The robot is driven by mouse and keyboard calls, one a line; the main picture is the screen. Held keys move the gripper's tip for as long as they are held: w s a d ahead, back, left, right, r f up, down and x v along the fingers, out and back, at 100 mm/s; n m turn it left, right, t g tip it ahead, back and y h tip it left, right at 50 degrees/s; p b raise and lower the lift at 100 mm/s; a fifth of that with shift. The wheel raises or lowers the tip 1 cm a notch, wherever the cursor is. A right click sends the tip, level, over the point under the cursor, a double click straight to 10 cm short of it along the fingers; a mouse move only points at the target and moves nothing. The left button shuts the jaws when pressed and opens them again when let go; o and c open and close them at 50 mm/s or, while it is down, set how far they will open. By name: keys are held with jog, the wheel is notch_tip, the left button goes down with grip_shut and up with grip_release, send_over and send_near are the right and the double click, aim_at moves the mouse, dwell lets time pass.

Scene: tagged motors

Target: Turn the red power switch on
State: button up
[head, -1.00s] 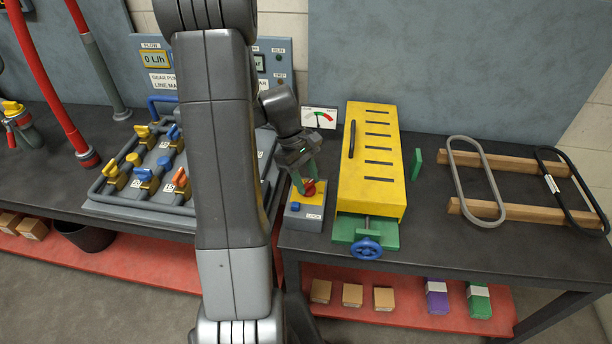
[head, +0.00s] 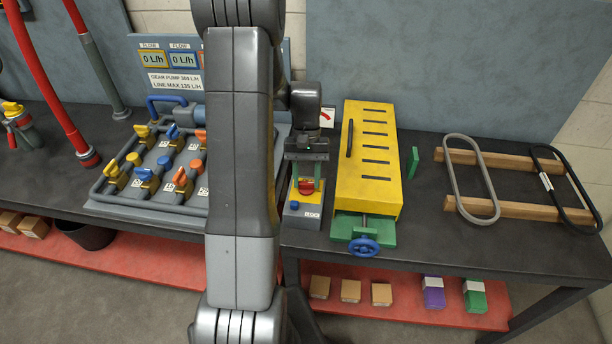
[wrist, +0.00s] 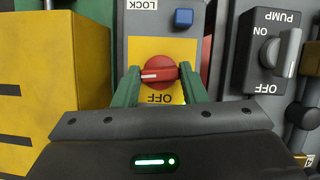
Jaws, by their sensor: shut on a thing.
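The red power switch (head: 306,187) is a round red knob on a yellow plate, on a grey box (head: 300,217) with a blue LOCK button (head: 294,204). In the wrist view the red knob (wrist: 158,72) shows a white mark pointing left, with the word OFF beside it. My gripper (head: 305,180) is over the box with its green fingers pointing down. In the wrist view my gripper (wrist: 158,84) is shut on the red knob, one finger on each side. The blue button (wrist: 183,18) shows beyond the knob, clear of the fingers.
A yellow slotted cabinet (head: 368,155) with a green vise and blue handwheel (head: 364,246) stands close to the right. A valve panel (head: 150,170) lies to the left. A PUMP switch (wrist: 278,50) is right of the knob in the wrist view.

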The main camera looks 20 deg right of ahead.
jog(key=shift+d+m, duration=0.1)
jog(key=shift+m, duration=0.5)
jog(key=shift+y, duration=0.3)
jog(key=o, duration=1)
jog(key=v, duration=1.3)
jog(key=shift+r+b, duration=0.35)
jog(key=shift+r, duration=0.1)
jog(key=shift+s+d, duration=0.1)
